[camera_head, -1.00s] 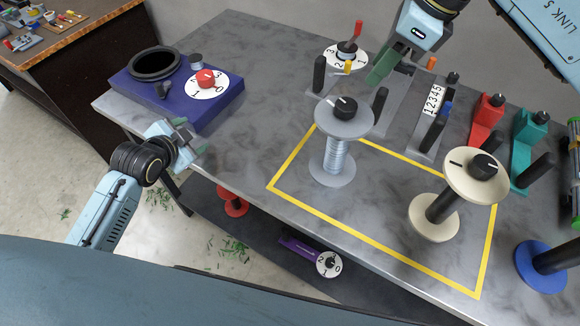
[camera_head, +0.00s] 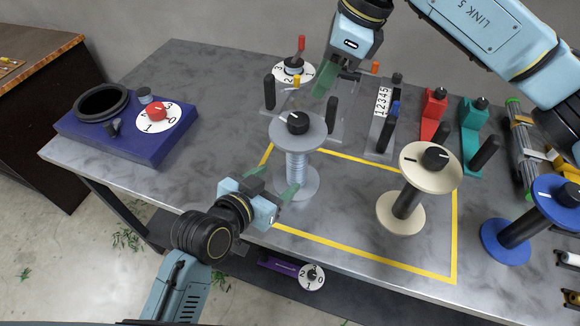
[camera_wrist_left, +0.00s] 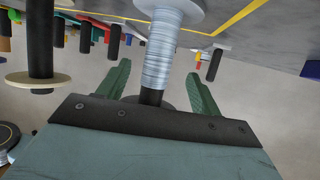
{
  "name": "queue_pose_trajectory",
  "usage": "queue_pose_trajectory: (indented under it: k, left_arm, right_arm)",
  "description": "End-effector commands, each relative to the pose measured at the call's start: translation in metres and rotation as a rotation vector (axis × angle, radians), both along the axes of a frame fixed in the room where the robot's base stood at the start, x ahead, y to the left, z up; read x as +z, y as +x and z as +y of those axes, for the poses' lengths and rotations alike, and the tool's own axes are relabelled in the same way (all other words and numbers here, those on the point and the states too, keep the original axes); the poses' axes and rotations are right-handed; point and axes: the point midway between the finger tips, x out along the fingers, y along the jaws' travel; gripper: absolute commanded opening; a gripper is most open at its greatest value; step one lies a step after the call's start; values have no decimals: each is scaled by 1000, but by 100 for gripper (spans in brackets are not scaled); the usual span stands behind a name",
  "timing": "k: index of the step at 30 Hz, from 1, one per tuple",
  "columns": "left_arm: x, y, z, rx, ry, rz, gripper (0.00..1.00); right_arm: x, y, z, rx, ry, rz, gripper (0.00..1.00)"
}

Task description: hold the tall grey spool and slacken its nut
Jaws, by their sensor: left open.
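The tall grey spool (camera_head: 296,165) stands upright inside the yellow outline, its core wound with grey wire. Its nut (camera_head: 298,122), a black knob with a white line, sits on the top flange. My left gripper (camera_head: 277,181) is open at the left of the core, between the flanges in height. In the left wrist view the wound core (camera_wrist_left: 161,52) appears upside down between the two green fingers; whether it lies fully between them is unclear. My right gripper (camera_head: 328,82) hangs above and behind the spool, clear of the nut; its jaw opening cannot be made out.
A cream spool (camera_head: 408,203) stands to the right and a blue spool (camera_head: 505,240) further right. Black posts (camera_head: 331,115) stand close behind the grey spool. A blue box with a dial (camera_head: 130,137) is at the left. The yellow-outlined area (camera_head: 340,252) is clear in front.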

Motion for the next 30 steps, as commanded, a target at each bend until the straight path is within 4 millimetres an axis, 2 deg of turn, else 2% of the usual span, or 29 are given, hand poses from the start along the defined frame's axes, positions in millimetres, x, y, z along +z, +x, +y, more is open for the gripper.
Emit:
queue_pose_trajectory:
  k: [6, 15, 21, 30]
  left_arm:
    - [-16, 35, -21, 0, 0, 0, 65]
    - [-33, 69, -41, 1, 1, 1, 65]
    - [-38, 78, -47, 1, 2, 0, 65]
    - [-39, 79, -47, 0, 2, 0, 65]
  right_arm:
    - [0, 0, 0, 0, 0, 0, 36]
    - [0, 0, 0, 0, 0, 0, 36]
    - [0, 0, 0, 0, 0, 0, 36]
    - [0, 0, 0, 0, 0, 0, 36]
